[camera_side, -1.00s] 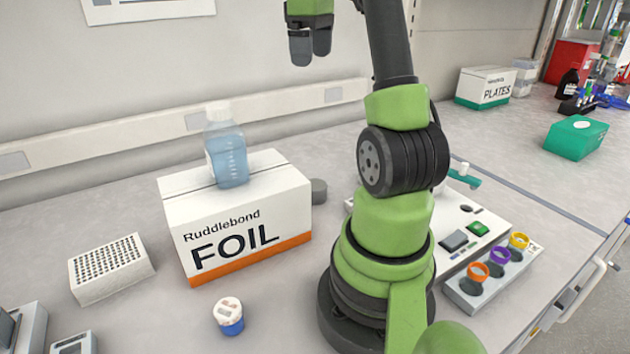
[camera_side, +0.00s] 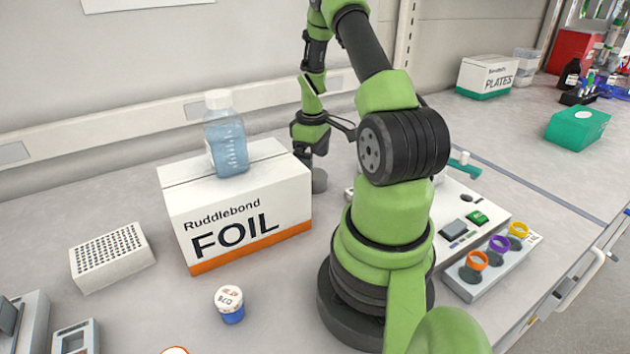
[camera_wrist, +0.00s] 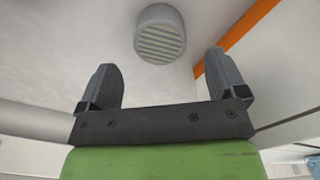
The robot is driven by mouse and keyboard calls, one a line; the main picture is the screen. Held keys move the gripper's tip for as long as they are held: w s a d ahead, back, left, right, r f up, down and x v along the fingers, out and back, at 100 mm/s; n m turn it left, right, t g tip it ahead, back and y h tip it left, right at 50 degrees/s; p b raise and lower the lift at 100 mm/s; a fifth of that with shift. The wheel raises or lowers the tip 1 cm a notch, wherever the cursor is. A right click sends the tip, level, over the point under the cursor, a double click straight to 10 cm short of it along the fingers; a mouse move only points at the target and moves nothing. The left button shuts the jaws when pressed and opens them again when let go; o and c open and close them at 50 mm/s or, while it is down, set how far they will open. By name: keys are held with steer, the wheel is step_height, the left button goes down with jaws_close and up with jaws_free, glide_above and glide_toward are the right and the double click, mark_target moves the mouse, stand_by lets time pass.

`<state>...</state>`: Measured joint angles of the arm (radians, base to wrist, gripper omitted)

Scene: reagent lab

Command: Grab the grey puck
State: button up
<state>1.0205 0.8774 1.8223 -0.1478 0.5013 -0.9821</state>
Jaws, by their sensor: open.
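The grey puck (camera_side: 319,181) stands on the bench behind the right end of the foil box, partly hidden by the box. In the wrist view the puck (camera_wrist: 160,35) shows a ribbed round face, ahead of and roughly between my two fingers. My gripper (camera_wrist: 165,78) is open and empty, with the puck beyond the fingertips. In the side view my gripper (camera_side: 310,150) is low behind the box, just above the puck. Its fingertips are partly hidden there, so I cannot tell whether they touch the puck.
The white foil box (camera_side: 245,215) with an orange edge is close beside my gripper. A blue liquid bottle (camera_side: 228,145) stands on it. A white tube rack (camera_side: 110,258) and blue-based jar (camera_side: 229,303) are nearer. A device (camera_side: 465,225) is to the right.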

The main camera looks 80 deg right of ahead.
mark_target(315, 174)
steer(key=f, duration=0.5)
steer(key=shift+s+a+f, duration=0.1)
steer(key=shift+s+f, duration=0.2)
steer(key=shift+f, duration=0.1)
steer(key=shift+c, duration=0.5)
steer(key=c, duration=1)
